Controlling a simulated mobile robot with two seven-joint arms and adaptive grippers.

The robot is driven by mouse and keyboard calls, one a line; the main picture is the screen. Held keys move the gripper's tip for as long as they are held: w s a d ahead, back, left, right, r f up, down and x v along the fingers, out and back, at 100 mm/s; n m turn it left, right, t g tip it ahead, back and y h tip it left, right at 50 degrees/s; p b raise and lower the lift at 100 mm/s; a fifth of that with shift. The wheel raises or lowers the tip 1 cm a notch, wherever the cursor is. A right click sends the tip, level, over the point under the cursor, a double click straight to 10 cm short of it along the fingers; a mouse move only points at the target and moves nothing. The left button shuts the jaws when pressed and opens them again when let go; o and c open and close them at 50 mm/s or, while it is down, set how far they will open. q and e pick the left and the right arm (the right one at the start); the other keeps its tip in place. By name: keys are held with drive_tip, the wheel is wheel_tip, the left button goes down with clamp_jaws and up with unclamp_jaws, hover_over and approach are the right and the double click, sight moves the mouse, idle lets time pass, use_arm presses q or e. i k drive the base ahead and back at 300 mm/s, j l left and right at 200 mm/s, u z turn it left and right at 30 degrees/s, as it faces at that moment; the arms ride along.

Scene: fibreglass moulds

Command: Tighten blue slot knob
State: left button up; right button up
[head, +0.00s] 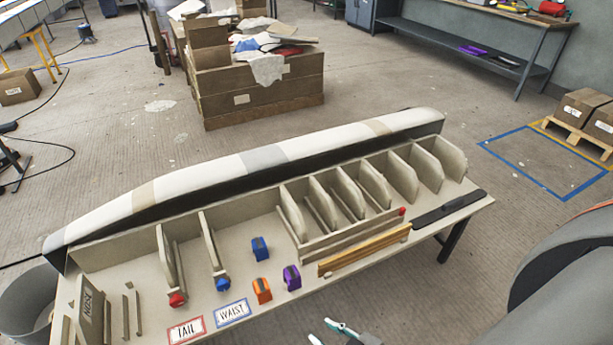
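The blue slot knob (222,284) sits at the front end of the slot marked WAIST, at the foot of a thin upright panel on the bench. How tight it is cannot be seen. A matching red knob (177,299) sits left of it at the TAIL slot. My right gripper (321,331) is at the bottom edge, partly cut off, in front of the bench and to the right of the blue knob. Its teal-tipped fingers are apart, with nothing seen between them. My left gripper is not in view.
The bench (345,284) carries blue (260,249), orange (262,291) and purple (292,278) blocks right of the knob. TAIL (187,330) and WAIST (233,312) labels lie in front. A wooden strip (364,250) and upright dividers (405,178) stand farther right. A long striped mould (210,176) lies behind.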

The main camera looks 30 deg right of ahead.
sight(223, 285)
drive_tip(key=l+u, duration=0.15)
drive_tip(key=l, duration=0.35)
drive_tip(key=k+l+u, duration=0.1)
drive_tip(key=l, duration=0.35)
drive_tip(key=k+l+u, duration=0.15)
drive_tip(key=l, duration=0.35)
drive_tip(key=l+u, duration=0.15)
drive_tip(key=l, duration=0.3)
drive_tip(key=k+l+u, duration=0.1)
drive_tip(key=l, duration=0.35)
drive_tip(key=k, duration=0.1)
